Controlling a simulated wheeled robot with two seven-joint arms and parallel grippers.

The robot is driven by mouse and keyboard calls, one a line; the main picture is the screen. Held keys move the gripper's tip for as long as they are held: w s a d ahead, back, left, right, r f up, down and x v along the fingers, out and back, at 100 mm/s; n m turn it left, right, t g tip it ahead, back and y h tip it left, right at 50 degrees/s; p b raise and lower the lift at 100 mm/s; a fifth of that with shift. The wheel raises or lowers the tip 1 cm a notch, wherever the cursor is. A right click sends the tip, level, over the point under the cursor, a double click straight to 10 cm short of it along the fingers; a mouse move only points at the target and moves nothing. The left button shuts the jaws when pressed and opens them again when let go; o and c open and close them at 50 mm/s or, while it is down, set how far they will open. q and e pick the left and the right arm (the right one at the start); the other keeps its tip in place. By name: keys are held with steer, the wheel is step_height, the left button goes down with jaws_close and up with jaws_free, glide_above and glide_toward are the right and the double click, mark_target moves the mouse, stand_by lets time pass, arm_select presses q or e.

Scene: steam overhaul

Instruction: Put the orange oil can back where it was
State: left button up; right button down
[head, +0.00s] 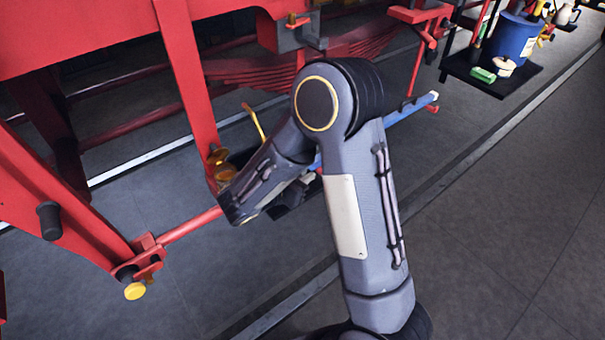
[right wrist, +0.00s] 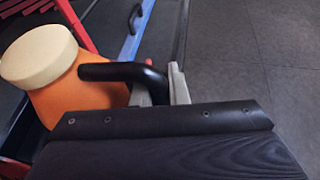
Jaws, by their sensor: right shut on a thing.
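The orange oil can (right wrist: 78,98), with a cream lid (right wrist: 38,55) and a black side handle (right wrist: 112,72), fills the left of the right wrist view. My right gripper (right wrist: 160,88) is shut on the can's handle, with its pale fingers at the handle's outer end. The can looks roughly upright there. Whether its base touches anything is hidden. In the head view my own forearm covers most of that spot, and I cannot make out the can for certain. My left gripper is not in view.
A red frame (head: 185,85) stands at the left, with a blue bar (head: 405,110) and a thin yellow rod (head: 254,120) near my arm. A dark tray (head: 468,72) with a blue bucket (head: 510,38) and green block is top right. Floor at right is clear.

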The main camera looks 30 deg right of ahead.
steer(key=shift+f, duration=0.15)
steer(key=c, duration=1.4)
jaws_free()
